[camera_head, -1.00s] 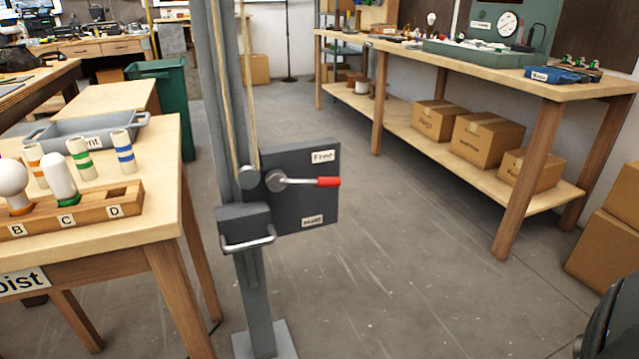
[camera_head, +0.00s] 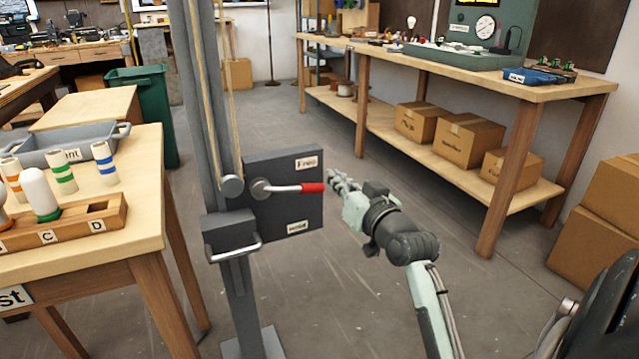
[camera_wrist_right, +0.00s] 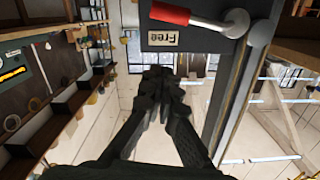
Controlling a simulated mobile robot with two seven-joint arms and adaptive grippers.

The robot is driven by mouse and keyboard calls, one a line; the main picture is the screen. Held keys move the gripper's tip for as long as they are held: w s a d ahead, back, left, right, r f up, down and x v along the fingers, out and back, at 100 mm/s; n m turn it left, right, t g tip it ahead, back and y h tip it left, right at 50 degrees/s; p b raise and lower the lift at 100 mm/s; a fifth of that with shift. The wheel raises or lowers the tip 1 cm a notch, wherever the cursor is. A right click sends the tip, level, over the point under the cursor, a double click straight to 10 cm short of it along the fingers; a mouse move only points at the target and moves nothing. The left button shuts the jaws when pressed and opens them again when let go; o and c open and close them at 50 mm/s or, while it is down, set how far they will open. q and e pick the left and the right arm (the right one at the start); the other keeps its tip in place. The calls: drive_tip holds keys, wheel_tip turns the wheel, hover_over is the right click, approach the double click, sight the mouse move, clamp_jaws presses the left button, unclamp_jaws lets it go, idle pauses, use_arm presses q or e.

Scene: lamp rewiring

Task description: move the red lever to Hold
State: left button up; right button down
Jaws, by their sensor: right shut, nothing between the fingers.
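The red lever (camera_head: 312,188) has a red grip on a metal arm and points right from its pivot on a dark panel (camera_head: 290,212). It sits nearly level, between the label "Free" (camera_head: 306,163) above and the label "Hold" (camera_head: 297,227) below. My right gripper (camera_head: 334,176) is shut and empty, just right of the lever's red end and the panel's edge. I cannot tell the gap in depth. In the right wrist view, the shut fingers (camera_wrist_right: 160,78) show below the red grip (camera_wrist_right: 170,13), apart from it. My left gripper is not in view.
The panel is on a grey post (camera_head: 240,290) with ropes and a metal handle (camera_head: 235,252). A wooden table (camera_head: 110,250) with a rack (camera_head: 75,228) stands left. A long bench (camera_head: 430,80) with boxes below stands at the right.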

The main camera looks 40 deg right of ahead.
hover_over(320, 185)
drive_tip(key=a+v, duration=0.1)
drive_tip(key=v, duration=0.2)
drive_tip(key=f, duration=0.4)
drive_tip(key=shift+w+a+f, duration=0.1)
drive_tip(key=shift+w+f, duration=0.1)
drive_tip(key=shift+w, duration=0.1)
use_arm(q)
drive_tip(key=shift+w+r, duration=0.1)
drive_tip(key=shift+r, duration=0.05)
